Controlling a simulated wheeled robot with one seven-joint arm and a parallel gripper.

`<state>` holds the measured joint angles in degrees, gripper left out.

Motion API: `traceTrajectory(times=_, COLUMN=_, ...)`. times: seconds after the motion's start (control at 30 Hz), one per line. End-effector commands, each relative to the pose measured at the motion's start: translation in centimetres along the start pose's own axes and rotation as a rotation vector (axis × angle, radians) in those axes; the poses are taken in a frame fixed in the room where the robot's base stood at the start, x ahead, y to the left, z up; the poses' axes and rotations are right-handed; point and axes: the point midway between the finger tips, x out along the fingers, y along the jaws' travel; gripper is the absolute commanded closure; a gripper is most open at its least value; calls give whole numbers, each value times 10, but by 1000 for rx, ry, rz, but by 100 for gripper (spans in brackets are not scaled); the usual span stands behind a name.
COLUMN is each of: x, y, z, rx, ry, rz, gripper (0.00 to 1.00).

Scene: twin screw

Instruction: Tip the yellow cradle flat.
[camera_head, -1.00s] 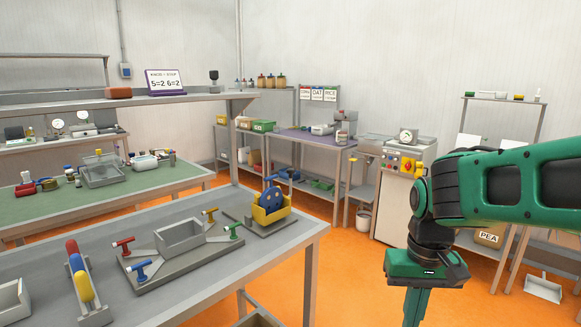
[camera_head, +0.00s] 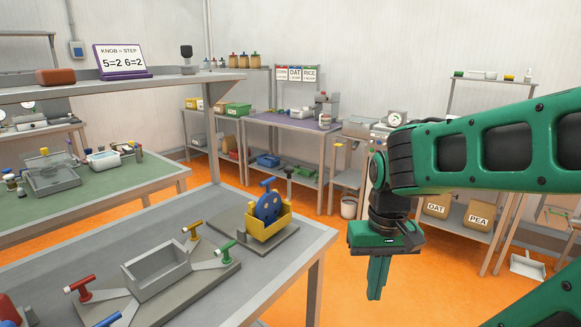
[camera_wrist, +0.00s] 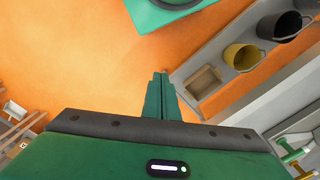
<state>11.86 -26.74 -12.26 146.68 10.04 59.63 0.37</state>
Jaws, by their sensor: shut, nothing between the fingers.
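The yellow cradle (camera_head: 285,222) sits on a grey base plate (camera_head: 225,221) near the right end of the grey table in the head view. A blue disc (camera_head: 268,206) with dark spots stands upright in it. A blue-handled clamp (camera_head: 266,186) shows just behind the disc. My gripper (camera_head: 376,294) points down, to the right of the cradle and beyond the table's right edge. Its fingers are together with nothing between them. In the wrist view the fingers (camera_wrist: 160,78) are also closed, above the orange floor. The cradle cannot be made out in the wrist view.
Left of the cradle stands an open grey box (camera_head: 158,272) with red, orange and green handles around it. A raised shelf (camera_head: 150,88) runs along the back of the table. In the wrist view, buckets (camera_wrist: 242,58) and a tray (camera_wrist: 203,84) sit on a low shelf. Orange floor is free below my gripper.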

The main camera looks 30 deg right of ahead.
Motion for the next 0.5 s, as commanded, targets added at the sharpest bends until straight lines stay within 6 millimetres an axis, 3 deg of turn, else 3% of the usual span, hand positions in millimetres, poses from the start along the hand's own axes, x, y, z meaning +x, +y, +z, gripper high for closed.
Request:
traceTrajectory(times=0.17, x=-1, y=0, z=-1, rx=2, ry=2, rz=0, gripper=100)
traceTrajectory(times=0.2, x=-7, y=4, z=4, rx=9, ry=19, rz=-4, gripper=100)
traceTrajectory(times=0.27, x=-16, y=3, z=-6, rx=39, ry=49, rz=-1, gripper=100)
traceTrajectory(times=0.37, x=-44, y=-7, z=-46, rx=140, ry=138, rz=4, gripper=100)
traceTrajectory(times=0.5, x=-105, y=-38, z=-122, rx=344, ry=317, rz=-34, gripper=100)
